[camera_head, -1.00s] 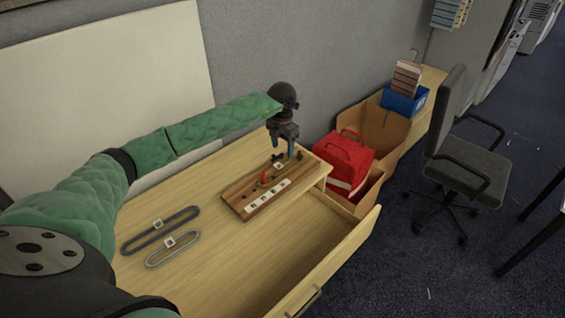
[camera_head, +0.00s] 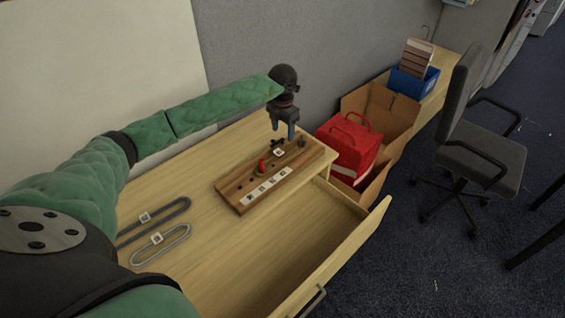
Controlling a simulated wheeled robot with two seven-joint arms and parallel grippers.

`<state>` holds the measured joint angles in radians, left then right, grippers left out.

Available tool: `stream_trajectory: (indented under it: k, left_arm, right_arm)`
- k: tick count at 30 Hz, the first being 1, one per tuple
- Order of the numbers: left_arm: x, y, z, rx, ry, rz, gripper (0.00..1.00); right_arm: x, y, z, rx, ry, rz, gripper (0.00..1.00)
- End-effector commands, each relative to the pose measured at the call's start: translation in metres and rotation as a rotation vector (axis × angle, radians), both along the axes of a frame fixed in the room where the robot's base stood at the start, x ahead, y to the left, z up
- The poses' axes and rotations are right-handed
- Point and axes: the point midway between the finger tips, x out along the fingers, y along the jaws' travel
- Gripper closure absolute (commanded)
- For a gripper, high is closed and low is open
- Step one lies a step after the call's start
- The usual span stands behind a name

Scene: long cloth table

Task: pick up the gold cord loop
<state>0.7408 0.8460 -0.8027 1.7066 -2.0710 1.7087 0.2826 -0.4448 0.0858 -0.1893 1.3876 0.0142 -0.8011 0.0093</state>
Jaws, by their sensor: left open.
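I see no loop that looks clearly gold. Two long oval cord loops lie flat at the near left of the table: a dark grey one (camera_head: 178,212) and, in front of it, a paler grey one (camera_head: 160,256). Each has a small white tag on it. My left gripper (camera_head: 283,131) is open, pointing down at the far edge of the wooden board, well away from both loops, with nothing seen between its fingers. My arm hides the left end of the dark loop. My right gripper is out of view.
The wooden board (camera_head: 233,190) carries a red peg (camera_head: 262,165), dark pegs and white tiles. An open, empty-looking drawer (camera_head: 352,247) juts out at the table's front. A red bag (camera_head: 347,150) in a cardboard box and a blue bin (camera_head: 413,84) stand beyond. The table between board and loops is clear.

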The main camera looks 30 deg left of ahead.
Motion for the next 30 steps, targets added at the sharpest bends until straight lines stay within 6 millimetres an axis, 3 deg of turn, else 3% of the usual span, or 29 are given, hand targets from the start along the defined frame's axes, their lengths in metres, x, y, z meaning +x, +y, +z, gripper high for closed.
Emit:
stream_trajectory:
  k: [1, 3, 9, 12, 23, 30]
  left_arm:
    - [0.0, 0.0, -0.015, 0.0, 0.0, 0.0, 0.41]
    - [0.0, 0.0, -0.023, 0.0, 0.0, 0.0, 0.41]
    - [0.0, 0.0, -0.033, 0.0, 0.0, 0.0, 0.41]
    - [0.0, 0.0, -0.036, -0.001, 0.0, 0.0, 0.41]
    - [0.0, 0.0, -0.061, -0.001, 0.0, 0.001, 0.41]
    - [-0.001, 0.0, -0.076, -0.001, 0.001, 0.0, 0.41]
  right_arm:
    - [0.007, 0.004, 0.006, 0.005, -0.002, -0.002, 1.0]
    - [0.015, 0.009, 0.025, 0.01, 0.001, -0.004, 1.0]
    - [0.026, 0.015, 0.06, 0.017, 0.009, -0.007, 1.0]
    - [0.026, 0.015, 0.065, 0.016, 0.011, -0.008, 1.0]
    - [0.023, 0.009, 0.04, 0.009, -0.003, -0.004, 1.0]
    - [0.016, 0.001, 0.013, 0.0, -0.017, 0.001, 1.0]
